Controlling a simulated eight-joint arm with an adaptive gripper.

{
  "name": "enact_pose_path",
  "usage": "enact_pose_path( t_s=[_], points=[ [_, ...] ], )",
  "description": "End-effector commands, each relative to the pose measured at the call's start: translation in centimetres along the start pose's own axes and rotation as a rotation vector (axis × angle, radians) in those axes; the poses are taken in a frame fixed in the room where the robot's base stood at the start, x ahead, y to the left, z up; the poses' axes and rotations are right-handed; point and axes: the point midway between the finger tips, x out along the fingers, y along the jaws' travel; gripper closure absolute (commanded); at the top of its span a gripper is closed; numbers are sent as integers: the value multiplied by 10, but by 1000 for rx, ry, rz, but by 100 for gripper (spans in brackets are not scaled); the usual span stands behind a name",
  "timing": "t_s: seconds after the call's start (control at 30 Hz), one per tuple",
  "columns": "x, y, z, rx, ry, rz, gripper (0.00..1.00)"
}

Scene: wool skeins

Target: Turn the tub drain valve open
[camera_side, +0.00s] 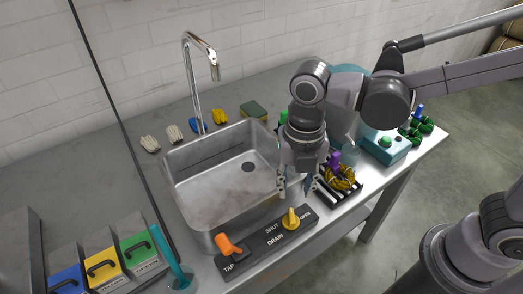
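The drain valve is a yellow knob (291,219) on a dark panel (252,249) at the sink's front edge. The panel reads DRAIN, with SHUT to the left of the knob and OPEN at its right. I cannot tell for sure which mark the knob points to. My gripper (297,190) points down above and just behind the knob in the picture. Its two fingers are apart, with nothing visible between them. It appears clear of the knob. The steel sink (178,205) has a dark drain hole in its floor, and its basin looks empty.
An orange tap lever (228,244) sits on the same panel. A black rack with yellow wool (341,177) stands close to the right of my gripper. A tall chrome faucet (189,85) rises behind the sink. Blue, yellow and green bins (103,266) are at the lower left.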

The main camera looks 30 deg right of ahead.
Motion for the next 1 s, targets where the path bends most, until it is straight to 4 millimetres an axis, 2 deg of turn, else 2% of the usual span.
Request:
enact_pose_path(
  t_s=[0.6, 0.8, 1.0],
  points=[
    [78, 0, 1, 5, -1, 2, 64],
    [94, 0, 1, 5, -2, 2, 64],
    [100, 0, 0, 5, -2, 2, 64]
  ],
)
